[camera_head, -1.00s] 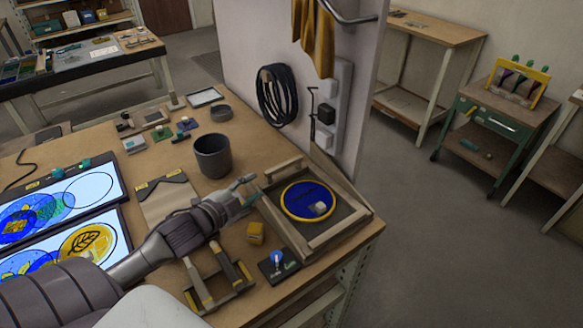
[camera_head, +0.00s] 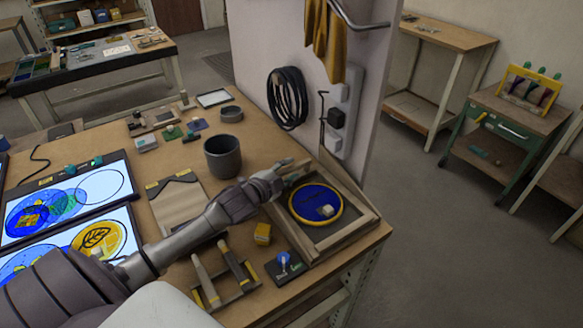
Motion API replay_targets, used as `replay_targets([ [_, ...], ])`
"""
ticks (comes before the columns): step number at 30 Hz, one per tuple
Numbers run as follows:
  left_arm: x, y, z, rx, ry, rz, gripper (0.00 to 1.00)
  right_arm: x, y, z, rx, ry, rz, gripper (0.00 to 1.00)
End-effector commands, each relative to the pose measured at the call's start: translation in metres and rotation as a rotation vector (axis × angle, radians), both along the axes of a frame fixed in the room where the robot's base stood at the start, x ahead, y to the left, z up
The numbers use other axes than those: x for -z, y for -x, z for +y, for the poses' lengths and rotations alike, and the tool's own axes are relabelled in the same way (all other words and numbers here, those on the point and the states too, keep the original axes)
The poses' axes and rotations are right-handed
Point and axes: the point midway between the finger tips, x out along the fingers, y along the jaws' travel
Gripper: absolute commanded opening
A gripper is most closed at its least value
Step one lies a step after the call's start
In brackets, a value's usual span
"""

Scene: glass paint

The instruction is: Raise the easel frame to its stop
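The easel frame (camera_head: 357,226) is a wooden frame lying low on the bench's right corner, close to the wall panel. Contact and finger opening are too small to tell. My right gripper is not in view.
A dark cup (camera_head: 222,156) stands behind my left arm. A yellow block (camera_head: 263,234), a small switch box (camera_head: 285,268) and a brush rack (camera_head: 225,276) stand in front. Coiled black cable (camera_head: 287,98) hangs on the wall panel.

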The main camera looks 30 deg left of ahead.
Motion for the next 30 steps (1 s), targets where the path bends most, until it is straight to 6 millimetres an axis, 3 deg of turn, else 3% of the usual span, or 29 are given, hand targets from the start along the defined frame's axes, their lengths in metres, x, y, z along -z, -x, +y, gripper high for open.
replay_targets([
  [6,0.0023,-0.0137,-0.0009,0.001,0.000,-0.001,0.39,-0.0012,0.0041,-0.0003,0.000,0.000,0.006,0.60],
  [14,0.0032,-0.0142,-0.0008,0.000,-0.001,0.000,0.39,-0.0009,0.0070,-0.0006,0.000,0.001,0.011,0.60],
  [22,0.0032,-0.0141,-0.0008,0.000,0.000,0.000,0.00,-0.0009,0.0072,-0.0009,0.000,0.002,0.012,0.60],
  [30,0.0034,-0.0140,-0.0009,0.001,0.000,0.001,0.00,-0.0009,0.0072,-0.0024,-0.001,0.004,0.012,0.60],
])
